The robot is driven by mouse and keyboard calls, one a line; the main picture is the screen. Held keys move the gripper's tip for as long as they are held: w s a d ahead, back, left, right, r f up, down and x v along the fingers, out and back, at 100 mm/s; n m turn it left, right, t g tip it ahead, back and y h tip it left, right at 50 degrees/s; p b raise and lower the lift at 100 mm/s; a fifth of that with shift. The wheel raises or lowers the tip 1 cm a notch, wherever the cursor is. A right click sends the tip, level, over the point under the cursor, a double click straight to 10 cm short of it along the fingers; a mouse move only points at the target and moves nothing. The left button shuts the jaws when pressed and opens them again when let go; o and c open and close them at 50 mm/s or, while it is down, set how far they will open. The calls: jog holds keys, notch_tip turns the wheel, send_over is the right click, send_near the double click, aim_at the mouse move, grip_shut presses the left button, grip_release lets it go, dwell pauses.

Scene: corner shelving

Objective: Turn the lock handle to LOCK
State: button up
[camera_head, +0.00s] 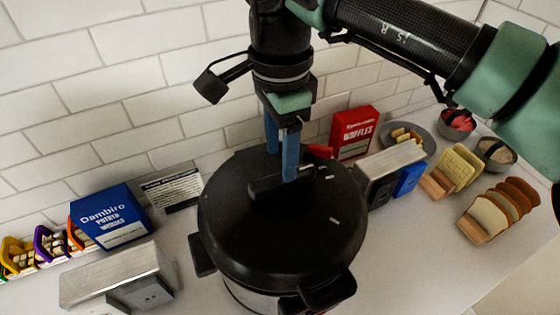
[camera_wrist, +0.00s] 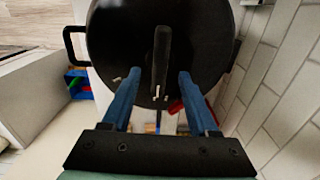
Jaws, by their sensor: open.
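A black round cooker (camera_head: 240,225) with a domed lid stands in the middle of the counter. A black bar-shaped lock handle (camera_head: 268,187) lies across the top of its lid, and it also shows in the wrist view (camera_wrist: 161,50). Small pale marks sit on the lid near the handle; I cannot read them. My gripper (camera_head: 281,165) points down over the lid, its two blue fingers open. In the wrist view my gripper (camera_wrist: 159,77) has one finger on each side of the handle, with gaps between. I cannot tell how far the fingertips are above the lid.
A blue potato wedges box (camera_head: 108,216) and a metal box (camera_head: 122,273) stand to the left. A red waffles box (camera_head: 354,132), another metal box (camera_head: 390,160), bread slices (camera_head: 488,216) and bowls (camera_head: 495,152) stand to the right. A white tiled wall (camera_head: 130,85) rises behind.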

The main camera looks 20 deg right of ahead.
aim_at(280, 176)
jog(key=shift+f+p, duration=0.5)
jog(key=shift+f, duration=1.75)
jog(key=shift+c, duration=0.2)
grip_shut()
